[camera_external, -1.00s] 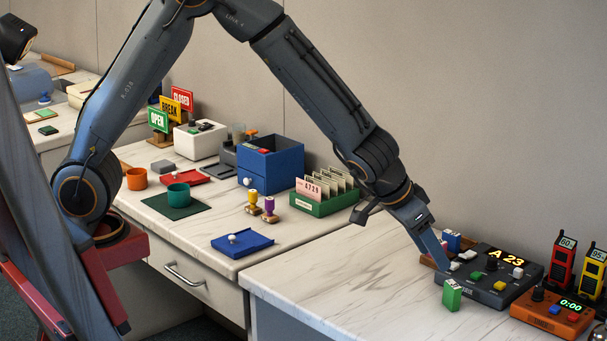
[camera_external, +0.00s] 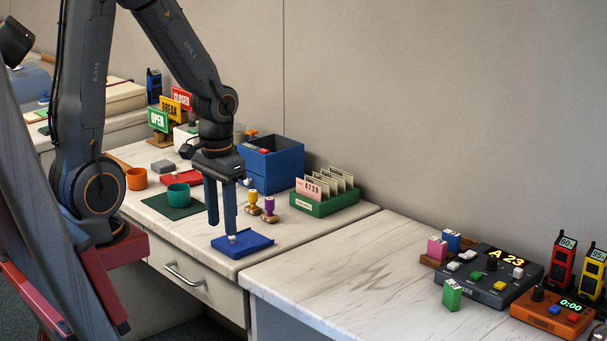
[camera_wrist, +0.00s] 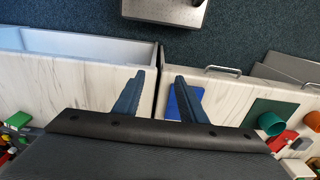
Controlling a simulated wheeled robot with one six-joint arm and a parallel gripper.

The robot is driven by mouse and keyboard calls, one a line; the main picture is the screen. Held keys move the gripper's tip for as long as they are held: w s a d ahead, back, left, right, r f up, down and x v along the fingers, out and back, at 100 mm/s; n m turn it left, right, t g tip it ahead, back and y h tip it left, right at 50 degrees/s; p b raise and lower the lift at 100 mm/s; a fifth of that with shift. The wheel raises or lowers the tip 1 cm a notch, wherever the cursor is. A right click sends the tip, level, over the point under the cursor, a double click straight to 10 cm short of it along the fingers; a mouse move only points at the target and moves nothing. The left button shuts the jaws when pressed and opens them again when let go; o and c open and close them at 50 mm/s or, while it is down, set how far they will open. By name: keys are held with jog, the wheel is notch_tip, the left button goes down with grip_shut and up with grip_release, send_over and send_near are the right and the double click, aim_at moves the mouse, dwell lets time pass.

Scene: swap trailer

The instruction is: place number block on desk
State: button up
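The green number block (camera_external: 452,295) stands alone on the marble-topped right desk (camera_external: 350,272), in front of a dark console. A pink number block (camera_external: 437,249) and a blue number block (camera_external: 451,240) stand in a brown holder behind it. My gripper (camera_external: 222,228) is far to the left, pointing down at the blue lid-like tray with a white knob (camera_external: 256,241) on the left desk. In the wrist view my gripper (camera_wrist: 160,78) has its fingers apart with nothing between them. The blue tray (camera_wrist: 173,105) lies partly behind the right finger there. I cannot tell whether a fingertip touches it.
The dark console (camera_external: 488,277), an orange timer (camera_external: 550,314) and red and yellow radios crowd the right desk. The left desk holds stamps (camera_external: 253,202), a green card rack (camera_external: 322,205), a blue box and cups. The right desk's front left is clear.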

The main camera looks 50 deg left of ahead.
dwell(0.4)
jog(key=w+d+r+n, duration=0.25)
jog(key=w+d, duration=0.45)
jog(key=w, duration=0.4)
jog(key=n+y+p, duration=0.2)
jog(key=n+p, duration=0.1)
jog(key=n, duration=0.8)
send_over(454, 285)
jog(key=f, duration=0.4)
jog(key=shift+s+d+f, duration=0.1)
jog(key=shift+d+f, duration=0.3)
jog(key=shift+a+f+p, duration=0.15)
jog(key=shift+f+p, duration=0.35)
jog(key=shift+f, duration=0.7)
jog(key=shift+a+f+p, duration=0.2)
jog(key=shift+f+p, duration=0.25)
jog(key=shift+f, duration=0.8)
jog(key=shift+a+f+p, duration=0.15)
jog(key=shift+f+p, duration=0.35)
jog(key=shift+f, duration=0.7)
grip_shut()
